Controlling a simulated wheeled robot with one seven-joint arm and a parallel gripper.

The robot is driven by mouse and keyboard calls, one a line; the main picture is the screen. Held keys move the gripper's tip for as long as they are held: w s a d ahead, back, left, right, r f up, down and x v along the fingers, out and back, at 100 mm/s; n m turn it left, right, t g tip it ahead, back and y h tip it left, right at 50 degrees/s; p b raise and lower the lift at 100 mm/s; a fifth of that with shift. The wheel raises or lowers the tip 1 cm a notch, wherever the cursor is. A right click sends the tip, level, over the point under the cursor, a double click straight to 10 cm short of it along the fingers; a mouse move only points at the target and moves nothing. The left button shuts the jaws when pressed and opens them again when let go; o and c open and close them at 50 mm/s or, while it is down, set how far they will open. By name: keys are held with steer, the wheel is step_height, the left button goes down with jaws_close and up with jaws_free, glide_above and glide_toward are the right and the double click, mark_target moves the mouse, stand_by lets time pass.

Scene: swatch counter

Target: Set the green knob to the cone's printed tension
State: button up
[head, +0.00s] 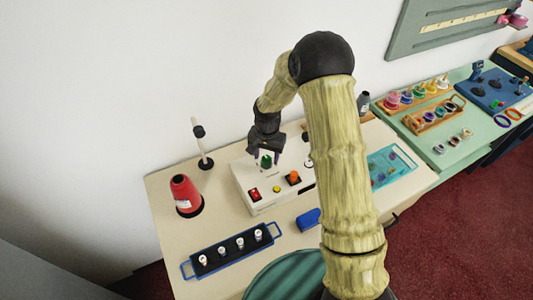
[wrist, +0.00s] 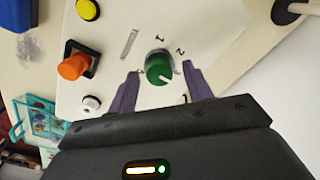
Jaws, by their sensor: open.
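The green knob (wrist: 158,64) is on the white control box (head: 262,204); in the head view the knob (head: 266,161) shows just below my gripper (head: 267,154). My gripper is open. In the wrist view, its two purple fingers (wrist: 160,72) flank the knob with a gap on each side; contact is not visible. A pale pointer mark shows on the knob's edge towards my gripper. The digits 1 and 2 are printed on the far side of the knob; other marks are partly hidden. The red thread cone (head: 184,192) stands at the table's left; its print is too small to read.
The box also carries an orange knob (wrist: 73,67), a yellow button (wrist: 88,9), a white knob (wrist: 91,104) and a red switch (head: 254,194). A blue tray (head: 233,252) with several small spools lies in front. A thin post (head: 203,145) stands behind the cone.

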steer(key=c, duration=1)
steer(key=shift+o, duration=0.2)
